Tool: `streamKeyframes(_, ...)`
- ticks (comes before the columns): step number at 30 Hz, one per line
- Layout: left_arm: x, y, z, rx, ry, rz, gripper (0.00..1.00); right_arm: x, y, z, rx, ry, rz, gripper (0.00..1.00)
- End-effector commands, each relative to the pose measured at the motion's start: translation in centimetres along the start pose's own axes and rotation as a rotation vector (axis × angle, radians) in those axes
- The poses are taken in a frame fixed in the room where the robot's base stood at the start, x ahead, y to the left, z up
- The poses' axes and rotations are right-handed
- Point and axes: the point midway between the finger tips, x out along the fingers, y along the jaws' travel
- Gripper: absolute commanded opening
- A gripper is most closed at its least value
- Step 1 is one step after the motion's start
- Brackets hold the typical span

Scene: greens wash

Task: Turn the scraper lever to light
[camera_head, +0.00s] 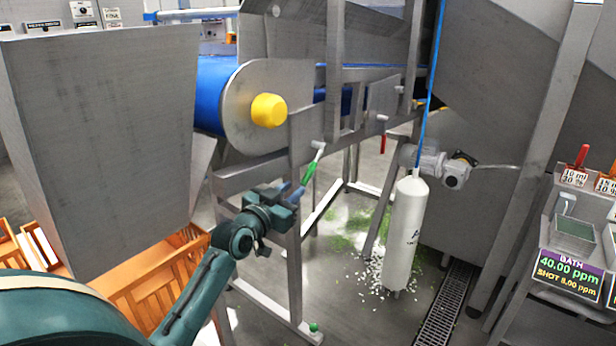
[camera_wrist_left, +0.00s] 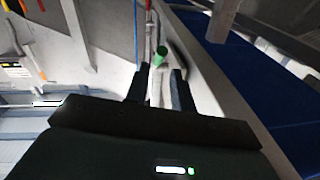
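The scraper lever, a green handle (camera_head: 310,170) with a pale upper end, sticks out from the grey conveyor frame below the yellow-capped roller. My left gripper (camera_head: 293,193) is at the lever's lower end. In the left wrist view the green tip (camera_wrist_left: 160,56) shows just beyond and between the two dark fingers of my left gripper (camera_wrist_left: 160,85). The fingers are apart, and a grey-white part shows between them. I cannot tell whether either finger touches the lever. Its markings are not readable. My right gripper is not in view.
The blue conveyor belt (camera_head: 210,95) and yellow roller cap (camera_head: 268,110) are above the lever. A white cylinder (camera_head: 404,235) hangs on a blue line to the right. Orange crates (camera_head: 150,290) stand lower left. Green and white scraps lie on the floor. A dosing display (camera_head: 568,270) is at right.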

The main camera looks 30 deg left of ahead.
Motion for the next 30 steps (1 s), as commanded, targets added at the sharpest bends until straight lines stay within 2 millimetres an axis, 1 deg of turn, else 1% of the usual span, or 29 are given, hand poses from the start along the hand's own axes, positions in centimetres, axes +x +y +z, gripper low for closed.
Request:
streamKeyframes(1,1.2,-0.1,-0.2,-0.003,0.002,-0.001,0.24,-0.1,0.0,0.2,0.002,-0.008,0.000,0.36)
streamKeyframes(6,4.6,0.0,-0.1,-0.002,0.001,0.000,0.24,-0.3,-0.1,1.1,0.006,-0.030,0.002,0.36)
streamKeyframes(9,6.0,0.0,-0.1,0.000,-0.001,0.000,0.24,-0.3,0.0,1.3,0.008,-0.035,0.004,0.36)
streamKeyframes(12,7.1,0.0,0.0,-0.001,0.000,0.000,0.24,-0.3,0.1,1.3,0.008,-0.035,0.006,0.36)
streamKeyframes(18,8.1,0.1,0.0,0.001,-0.001,0.000,0.24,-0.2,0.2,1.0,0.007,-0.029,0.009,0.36)
streamKeyframes(26,8.2,0.1,0.1,0.001,-0.001,0.000,0.24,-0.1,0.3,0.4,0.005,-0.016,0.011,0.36)
streamKeyframes(30,8.1,0.1,0.0,0.001,-0.001,0.000,0.13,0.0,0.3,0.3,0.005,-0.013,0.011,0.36)
